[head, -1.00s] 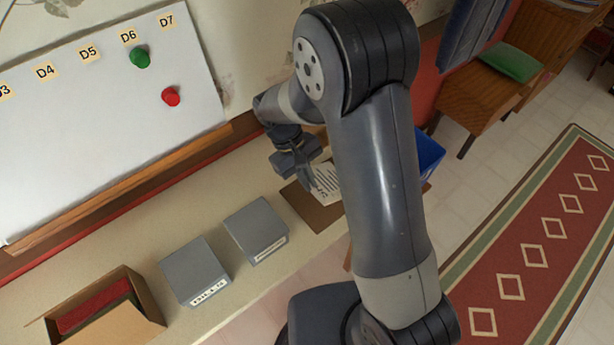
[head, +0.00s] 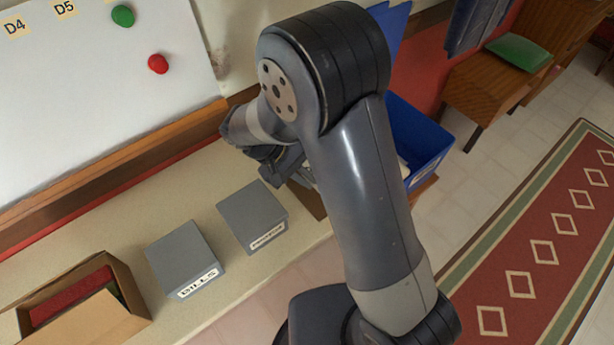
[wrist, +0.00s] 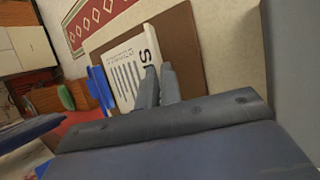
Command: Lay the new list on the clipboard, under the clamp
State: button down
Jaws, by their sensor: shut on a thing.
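In the wrist view, my gripper (wrist: 158,88) is shut on the edge of a white sheet with printed lines and large dark letters, the list (wrist: 125,72). The sheet overlaps the brown clipboard (wrist: 185,50); I cannot tell whether it touches the board. No clamp can be made out. In the head view, my gripper (head: 282,168) is over the counter beside the right grey box, mostly behind my arm. Only a brown sliver of the clipboard (head: 308,203) shows there.
Two grey boxes, one labelled BILLS (head: 184,262) and one with a small label (head: 252,215), stand left of the clipboard. A cardboard box (head: 90,315) is farther left. A blue bin (head: 425,145) is right of my arm. A whiteboard (head: 90,100) stands behind.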

jog(key=c, duration=1.5)
grip_release()
jog(key=shift+a, duration=0.1)
jog(key=v, duration=1)
jog(key=shift+a+r, duration=0.15)
jog(key=shift+r, duration=0.2)
jog(key=x, duration=1.1)
jog(key=shift+w+d+r+y+p, duration=0.1)
jog(key=shift+r+y+p, duration=0.1)
jog(key=shift+r+p, duration=0.4)
jog(key=shift+w+d+r+y+p, duration=0.1)
jog(key=shift+r+y+p, duration=0.1)
jog(key=shift+r+p, duration=0.35)
jog(key=shift+w+d+r+g+y+p, duration=0.1)
jog(key=shift+d+r+g+y+p, duration=0.05)
jog(key=shift+r+g+y+p, duration=0.3)
jog(key=shift+w+d+r+g+y+p, duration=0.15)
jog(key=shift+r+p, duration=0.1)
jog(key=shift+p, duration=0.3)
